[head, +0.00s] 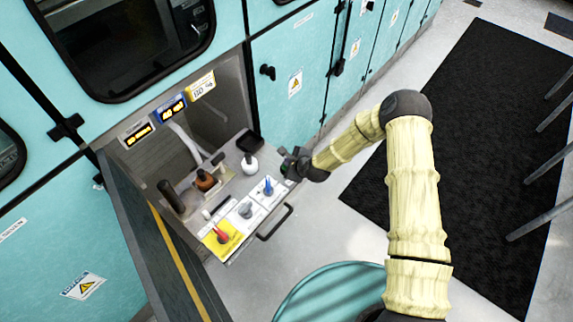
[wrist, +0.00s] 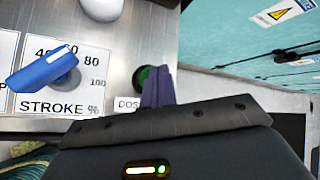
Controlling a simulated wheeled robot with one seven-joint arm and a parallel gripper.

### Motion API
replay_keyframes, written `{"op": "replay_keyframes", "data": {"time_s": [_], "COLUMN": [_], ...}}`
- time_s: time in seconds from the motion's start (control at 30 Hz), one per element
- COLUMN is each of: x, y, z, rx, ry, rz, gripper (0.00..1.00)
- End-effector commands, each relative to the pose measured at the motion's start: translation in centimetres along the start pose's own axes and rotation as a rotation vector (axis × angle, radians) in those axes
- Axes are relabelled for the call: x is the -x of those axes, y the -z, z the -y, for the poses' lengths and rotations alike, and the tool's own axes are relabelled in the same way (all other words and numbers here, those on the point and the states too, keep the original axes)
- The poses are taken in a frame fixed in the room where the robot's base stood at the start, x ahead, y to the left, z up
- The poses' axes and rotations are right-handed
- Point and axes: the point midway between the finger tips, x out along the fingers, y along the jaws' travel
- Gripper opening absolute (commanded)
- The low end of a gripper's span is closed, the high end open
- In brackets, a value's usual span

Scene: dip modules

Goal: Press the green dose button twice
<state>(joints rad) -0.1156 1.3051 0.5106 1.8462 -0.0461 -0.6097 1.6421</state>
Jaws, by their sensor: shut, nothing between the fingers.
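The green dose button (wrist: 141,78) sits in a dark round collar on the metal panel in the wrist view. Its right side is hidden behind my fingers. A label starting "DOS" (wrist: 126,103) is just below it, its end covered. My gripper (wrist: 158,72) is shut and empty, its purple fingers together beside or over the button's right part. I cannot tell whether they touch it. In the head view my gripper (head: 291,160) is at the right end of the control panel (head: 222,192), and the button cannot be made out clearly there.
A blue lever (wrist: 42,68) on a "STROKE %" dial is left of the button.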

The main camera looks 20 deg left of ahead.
Motion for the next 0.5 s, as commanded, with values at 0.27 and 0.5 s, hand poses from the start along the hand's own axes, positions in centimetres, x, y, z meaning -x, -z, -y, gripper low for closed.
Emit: {"op": "replay_keyframes", "data": {"time_s": [0.27,0.5], "x": [-0.24,-0.40], "y": [0.19,0.32], "z": [-0.19,-0.32], "rx": [0.000,0.000], "ry": [0.000,-0.001], "rz": [0.000,-0.001], "gripper": [0.00,0.00]}}
